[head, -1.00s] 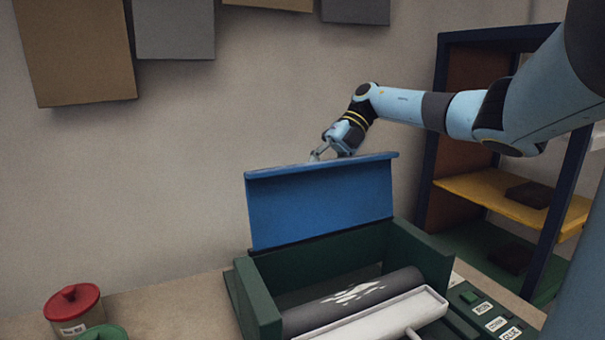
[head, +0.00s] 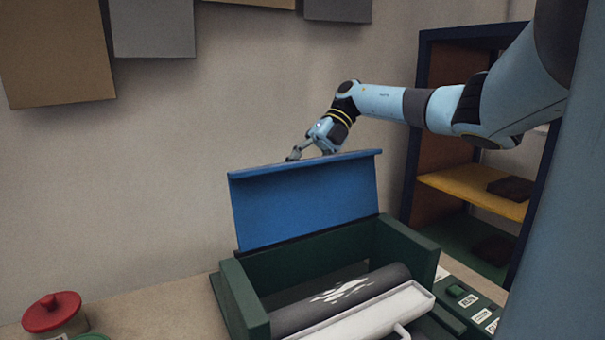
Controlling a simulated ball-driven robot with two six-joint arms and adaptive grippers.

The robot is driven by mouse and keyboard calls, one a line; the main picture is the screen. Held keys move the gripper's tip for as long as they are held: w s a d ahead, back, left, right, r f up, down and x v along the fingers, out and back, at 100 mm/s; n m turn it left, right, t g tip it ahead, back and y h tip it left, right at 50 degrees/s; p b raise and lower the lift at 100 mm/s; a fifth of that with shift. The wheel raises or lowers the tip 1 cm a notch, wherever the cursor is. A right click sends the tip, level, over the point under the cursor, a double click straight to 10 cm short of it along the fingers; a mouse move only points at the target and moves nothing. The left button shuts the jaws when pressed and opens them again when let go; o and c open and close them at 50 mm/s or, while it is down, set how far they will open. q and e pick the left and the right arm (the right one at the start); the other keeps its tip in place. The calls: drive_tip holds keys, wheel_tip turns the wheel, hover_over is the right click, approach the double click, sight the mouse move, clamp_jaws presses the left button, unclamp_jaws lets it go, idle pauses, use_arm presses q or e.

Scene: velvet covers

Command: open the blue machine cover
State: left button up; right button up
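The blue machine cover (head: 305,205) stands raised, close to upright, along the back edge of the green machine (head: 243,297). The machine's inside is exposed, with a dark roller (head: 345,298) bearing pale marks. My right gripper (head: 304,152) is at the cover's top edge, toward the middle. Its fingertips are partly hidden behind that edge, so I cannot tell whether they touch it or how far apart they are. My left gripper is not in view.
A white tray with a handle (head: 375,313) lies in front of the roller. Labelled buttons (head: 468,300) are at the machine's right. A red-lidded jar (head: 52,312) stands at left. A shelf unit (head: 470,190) stands behind at right; the wall behind the cover is bare.

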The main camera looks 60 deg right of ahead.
drive_tip(key=v, duration=1.2)
drive_tip(key=shift+r, duration=0.1)
